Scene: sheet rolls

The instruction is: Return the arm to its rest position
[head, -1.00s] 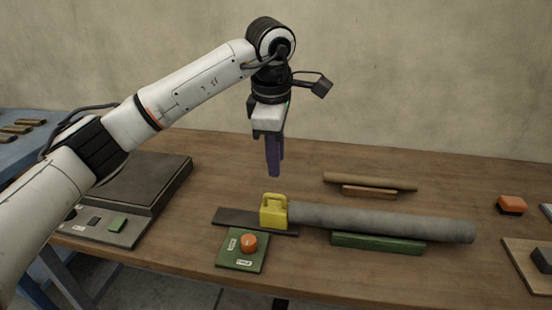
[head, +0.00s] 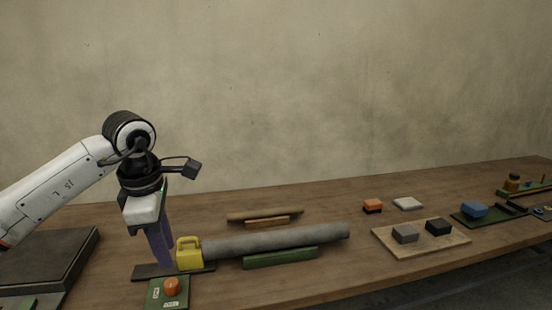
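My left gripper (head: 161,249) hangs from my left arm at the left of the head view, its purple fingers pointing down. Its fingertips appear just left of the yellow handled block (head: 189,257), in front of the dark strip in the picture. I see nothing held between the fingers, but their gap is not clear from this side. The yellow block sits at the left end of a long grey roll (head: 280,240). My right gripper is not in view.
The grey roll lies by a green support (head: 280,257), with a brown roll (head: 265,214) behind. A green panel with an orange button (head: 171,286) is in front. A dark flat-topped device (head: 45,262) stands left. A board with blocks (head: 450,240) lies right.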

